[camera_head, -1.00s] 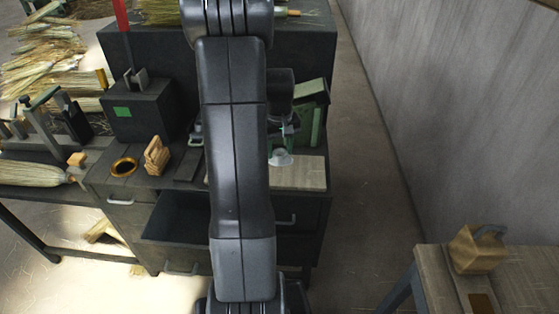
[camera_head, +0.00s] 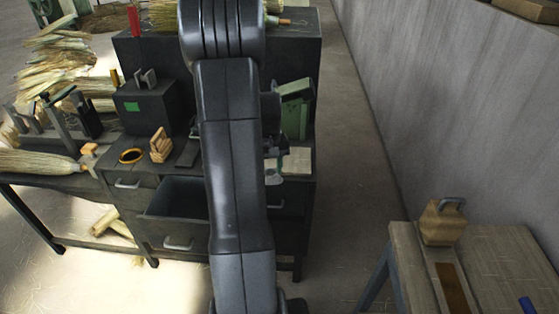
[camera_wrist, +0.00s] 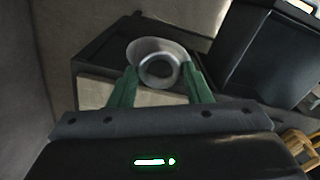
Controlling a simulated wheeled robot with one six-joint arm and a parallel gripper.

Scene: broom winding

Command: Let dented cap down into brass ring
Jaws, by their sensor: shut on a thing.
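The brass ring (camera_head: 131,156) lies flat on the bench top at the left, its hole open and dark. A pale grey round cap (camera_wrist: 158,66) shows in the wrist view between the green fingertips of my gripper (camera_wrist: 160,82), which are shut on it. I cannot make out a dent. In the head view my gripper (camera_head: 274,158) is partly hidden behind my arm, with the cap (camera_head: 274,178) under it near the bench's right front edge. The ring stands well to the left of my gripper.
A wooden block-like holder (camera_head: 160,145) stands just right of the ring. A dark box with a green label (camera_head: 145,105) is behind it. An open drawer (camera_head: 177,198) juts out below the bench top. A side table (camera_head: 490,255) is at the right.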

